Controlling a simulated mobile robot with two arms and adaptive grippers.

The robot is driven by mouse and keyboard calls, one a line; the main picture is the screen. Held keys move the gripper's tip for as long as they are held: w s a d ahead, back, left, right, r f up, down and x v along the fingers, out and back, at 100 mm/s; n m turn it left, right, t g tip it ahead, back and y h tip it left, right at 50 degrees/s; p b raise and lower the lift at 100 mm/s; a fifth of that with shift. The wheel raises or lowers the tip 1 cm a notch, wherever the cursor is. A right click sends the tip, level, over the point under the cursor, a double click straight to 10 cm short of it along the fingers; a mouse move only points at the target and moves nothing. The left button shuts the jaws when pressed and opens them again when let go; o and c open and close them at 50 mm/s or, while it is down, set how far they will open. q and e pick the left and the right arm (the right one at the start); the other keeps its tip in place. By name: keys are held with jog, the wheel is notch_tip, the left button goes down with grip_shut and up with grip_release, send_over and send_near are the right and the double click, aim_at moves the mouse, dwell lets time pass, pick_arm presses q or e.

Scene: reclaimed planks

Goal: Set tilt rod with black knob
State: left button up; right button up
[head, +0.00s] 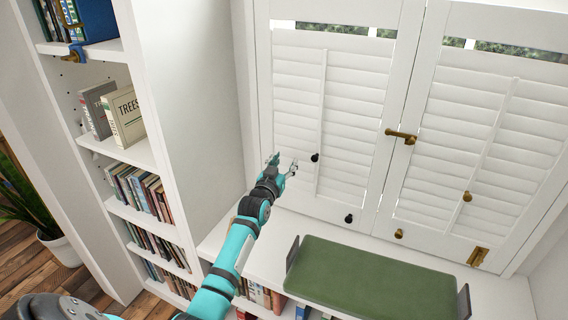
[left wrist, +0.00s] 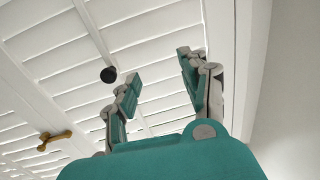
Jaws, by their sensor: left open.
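The left shutter panel's thin white tilt rod (head: 320,120) runs down its louvers, with a black knob (head: 315,157) on it. The louvers (head: 356,100) look nearly closed. My left gripper (head: 283,165) is open and empty, to the left of the knob and apart from it. In the left wrist view, a black knob (left wrist: 108,74) by the rod (left wrist: 93,28) shows just left of my open fingers (left wrist: 160,68), not between them. A second black knob (head: 349,218) sits low on the panel's frame. My right gripper is not in view.
The right shutter panel has its own rod with a brass knob (head: 467,196). A brass latch (head: 401,136) joins the panels' middle. A green cushion (head: 370,276) lies on the white bench below. A white bookcase (head: 190,90) stands left of my arm.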

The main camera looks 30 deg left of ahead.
pick_arm(q)
jog(key=shift+c, duration=0.3)
grip_shut()
jog(key=shift+d, duration=0.2)
jog(key=c, duration=0.6)
grip_release()
jog(key=shift+a, duration=0.25)
jog(key=o, duration=0.7)
jog(key=shift+c, duration=0.2)
